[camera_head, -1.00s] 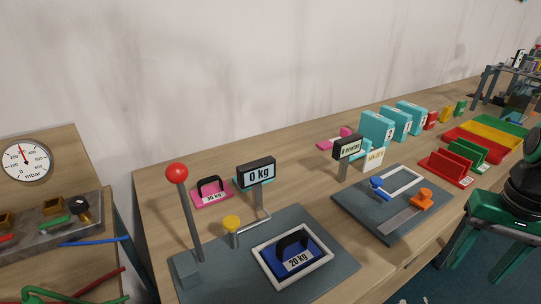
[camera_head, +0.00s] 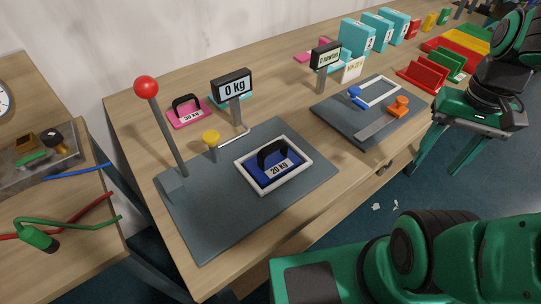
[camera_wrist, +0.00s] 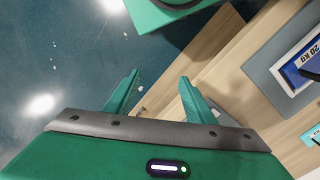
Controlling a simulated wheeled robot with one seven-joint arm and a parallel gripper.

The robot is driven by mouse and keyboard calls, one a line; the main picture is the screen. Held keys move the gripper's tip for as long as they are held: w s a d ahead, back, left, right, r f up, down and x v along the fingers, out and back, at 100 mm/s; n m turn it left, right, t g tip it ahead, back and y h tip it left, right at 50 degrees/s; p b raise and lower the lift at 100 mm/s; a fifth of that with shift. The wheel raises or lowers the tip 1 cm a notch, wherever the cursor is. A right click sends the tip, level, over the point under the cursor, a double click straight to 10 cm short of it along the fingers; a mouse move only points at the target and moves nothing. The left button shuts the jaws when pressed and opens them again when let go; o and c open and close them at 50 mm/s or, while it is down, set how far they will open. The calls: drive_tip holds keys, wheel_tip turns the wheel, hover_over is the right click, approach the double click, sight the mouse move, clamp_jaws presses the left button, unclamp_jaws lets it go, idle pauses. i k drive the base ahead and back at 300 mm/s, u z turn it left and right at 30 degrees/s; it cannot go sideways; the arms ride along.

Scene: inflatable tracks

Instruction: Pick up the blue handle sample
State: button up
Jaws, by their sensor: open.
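The blue handle sample (camera_head: 286,168) is a blue block with a black handle and a "20 kg" label. It sits inside a white square frame (camera_head: 249,178) on a dark grey plate (camera_head: 215,225) on the wooden table. In the wrist view the sample (camera_wrist: 301,76) shows in part at the right edge, cut off by the picture. My gripper (camera_wrist: 158,80) is open and empty, with its two green fingers apart. It is to one side of the sample, over the floor and the table's edge.
A red-knobbed lever (camera_head: 147,90), a yellow knob (camera_head: 211,138) and a "0 kg" display (camera_head: 233,86) stand by the sample. A pink "30 kg" sample (camera_head: 188,112) lies behind. A second grey plate (camera_head: 345,118) with sliders is to the right. Red and green tubes lie left.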

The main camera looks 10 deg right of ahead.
sight(273, 161)
drive_tip(key=z, duration=1.25)
drive_tip(key=k, duration=2.2)
drive_tip(key=u, duration=0.45)
drive_tip(key=i, duration=1)
